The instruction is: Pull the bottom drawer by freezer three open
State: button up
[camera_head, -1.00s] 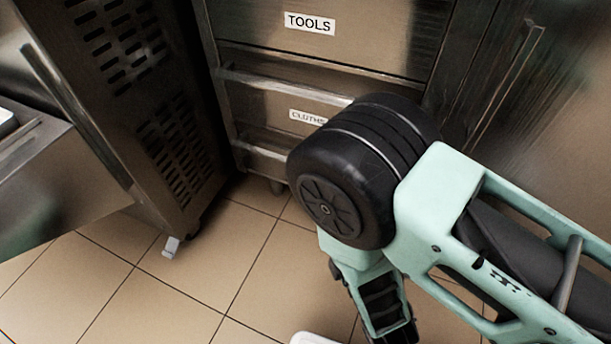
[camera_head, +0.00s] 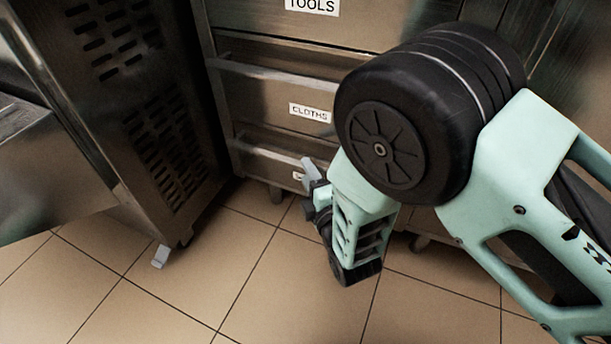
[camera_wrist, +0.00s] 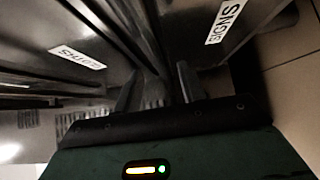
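The bottom drawer (camera_head: 262,166) is the lowest steel drawer of the unit and looks shut. Its bar handle (camera_head: 270,152) runs across its upper part. Its label is mostly hidden by my gripper in the head view; in the wrist view a label reads SIGNS (camera_wrist: 226,22). My gripper (camera_head: 311,174) is close in front of this drawer, by the handle. In the wrist view the two fingers of my gripper (camera_wrist: 157,88) are spread, with a dark bar or edge running toward the gap. I cannot tell whether they touch the handle.
Above are the CLOTHS drawer (camera_head: 270,98) and the TOOLS drawer (camera_head: 270,18). A vented steel cabinet (camera_head: 160,120) stands at the left, with a small foot or pedal (camera_head: 160,257) near its base. The tiled floor (camera_head: 270,290) in front is clear.

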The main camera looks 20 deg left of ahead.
jog(key=shift+x, duration=1.15)
grip_shut()
